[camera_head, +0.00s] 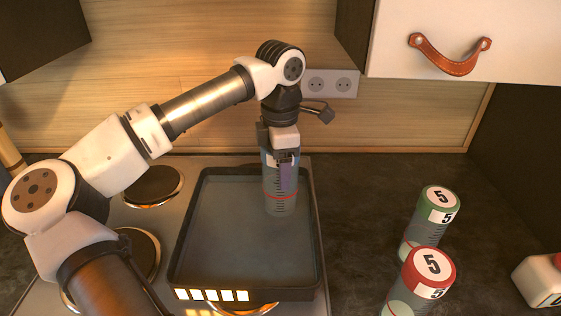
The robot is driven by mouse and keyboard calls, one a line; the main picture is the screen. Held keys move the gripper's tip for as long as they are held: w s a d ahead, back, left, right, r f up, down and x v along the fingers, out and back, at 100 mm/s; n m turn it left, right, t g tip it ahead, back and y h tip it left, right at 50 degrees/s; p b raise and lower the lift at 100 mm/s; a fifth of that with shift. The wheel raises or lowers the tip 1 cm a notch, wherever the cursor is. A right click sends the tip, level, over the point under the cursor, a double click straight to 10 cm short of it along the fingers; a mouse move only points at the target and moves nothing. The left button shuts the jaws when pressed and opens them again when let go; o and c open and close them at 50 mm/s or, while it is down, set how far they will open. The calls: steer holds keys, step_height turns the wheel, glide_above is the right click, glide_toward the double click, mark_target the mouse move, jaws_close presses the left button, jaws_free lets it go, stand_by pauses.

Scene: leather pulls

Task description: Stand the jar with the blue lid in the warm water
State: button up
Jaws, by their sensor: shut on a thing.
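A clear jar (280,200) with a red line and dark scale marks is upright in my gripper (281,160). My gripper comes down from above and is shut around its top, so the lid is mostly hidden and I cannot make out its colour. A dark rectangular pan (319,235), with a grey-blue surface that looks like water, sits on the hob. The jar's lower end shows inside the pan's outline, near its far right corner. I cannot tell whether the jar touches the pan's floor.
A green-lidded jar (438,200) and a red-lidded jar (430,268), both marked 5, stand on the dark counter (360,200) to the right. A white container (540,280) is at the right edge. A cabinet with a leather pull (450,62) hangs above.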

steer(key=shift+f, duration=0.15)
steer(key=o, duration=1.5)
steer(key=shift+c, duration=0.2)
step_height(320, 180, up, 12)
steer(key=shift+r+b, duration=0.25)
steer(key=shift+b, duration=0.4)
